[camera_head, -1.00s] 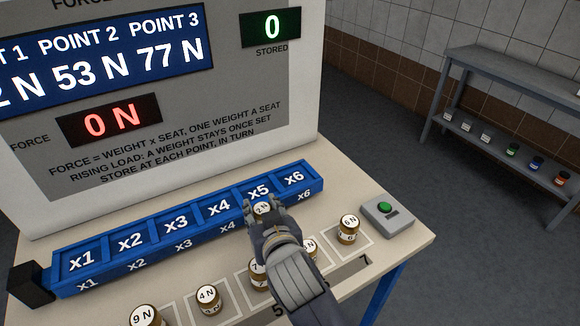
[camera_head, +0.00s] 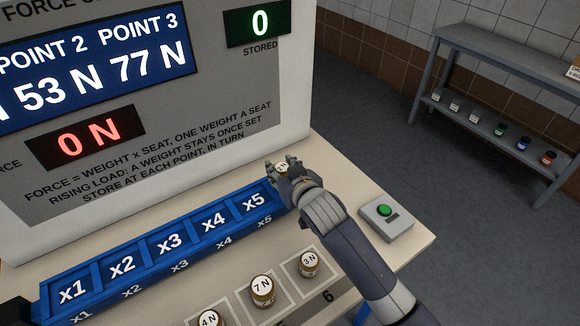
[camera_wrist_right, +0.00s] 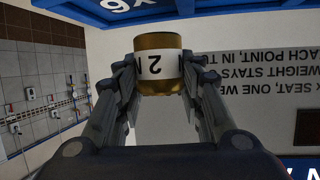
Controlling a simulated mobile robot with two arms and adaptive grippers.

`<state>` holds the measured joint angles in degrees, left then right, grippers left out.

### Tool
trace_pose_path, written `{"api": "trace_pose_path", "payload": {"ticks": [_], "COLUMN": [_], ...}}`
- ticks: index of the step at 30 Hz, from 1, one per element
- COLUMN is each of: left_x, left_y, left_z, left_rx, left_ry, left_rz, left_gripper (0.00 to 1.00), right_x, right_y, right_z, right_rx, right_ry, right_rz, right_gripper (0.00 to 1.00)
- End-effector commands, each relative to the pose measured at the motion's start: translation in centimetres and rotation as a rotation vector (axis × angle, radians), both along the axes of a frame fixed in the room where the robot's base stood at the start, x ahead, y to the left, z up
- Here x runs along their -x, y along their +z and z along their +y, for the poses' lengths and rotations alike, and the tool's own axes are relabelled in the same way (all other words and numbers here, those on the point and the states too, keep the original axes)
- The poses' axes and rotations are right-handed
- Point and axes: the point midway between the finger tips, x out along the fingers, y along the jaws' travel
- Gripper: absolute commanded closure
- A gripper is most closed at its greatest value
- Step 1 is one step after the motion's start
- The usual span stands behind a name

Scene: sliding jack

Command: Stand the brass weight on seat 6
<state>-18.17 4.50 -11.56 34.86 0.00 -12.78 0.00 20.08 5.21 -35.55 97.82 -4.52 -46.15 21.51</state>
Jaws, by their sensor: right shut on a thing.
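The brass weight (camera_wrist_right: 158,65) has a white label that reads 2 N, upside down in the right wrist view. My right gripper (camera_head: 282,164) is shut on it, with one finger on each side. In the head view the weight's pale top (camera_head: 281,167) shows between the fingers. The gripper is at the right end of the blue seat rail (camera_head: 165,262), past the x5 seat. Seat 6 is hidden behind the gripper in the head view. A blue part marked x6 (camera_wrist_right: 115,5) shows at the top of the right wrist view. My left gripper is not in view.
Several other weights stand in front of the rail, among them 7 N (camera_head: 263,291) and 3 N (camera_head: 308,263). A grey box with a green button (camera_head: 384,211) is at the table's right. A large display panel (camera_head: 210,150) stands behind the rail.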

Motion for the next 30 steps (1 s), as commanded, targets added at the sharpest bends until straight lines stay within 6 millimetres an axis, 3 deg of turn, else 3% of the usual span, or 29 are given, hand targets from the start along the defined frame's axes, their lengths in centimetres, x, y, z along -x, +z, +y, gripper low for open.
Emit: {"api": "trace_pose_path", "payload": {"ticks": [4,11,17,28,29,30], "left_x": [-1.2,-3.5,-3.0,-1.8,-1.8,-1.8], "left_y": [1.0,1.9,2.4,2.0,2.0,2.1], "left_z": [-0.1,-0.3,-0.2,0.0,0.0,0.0], "left_rx": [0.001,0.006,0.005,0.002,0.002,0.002], "left_ry": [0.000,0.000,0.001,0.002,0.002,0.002], "left_rz": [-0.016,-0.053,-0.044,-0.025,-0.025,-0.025], "left_gripper": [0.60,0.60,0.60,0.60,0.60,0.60], "right_x": [-2.1,-2.7,-2.7,-2.7,-2.6,-2.7], "right_y": [0.0,-1.4,-3.6,-4.1,-4.2,-4.2], "right_z": [-1.6,-2.1,-2.0,-2.0,-2.0,-2.0], "right_rx": [0.002,-0.001,-0.001,-0.002,-0.001,-0.001], "right_ry": [0.000,0.000,0.000,0.001,0.001,0.001], "right_rz": [-0.002,0.004,-0.001,-0.001,0.000,0.000], "right_gripper": [0.94,0.94,0.94,0.94,0.62,0.53]}}
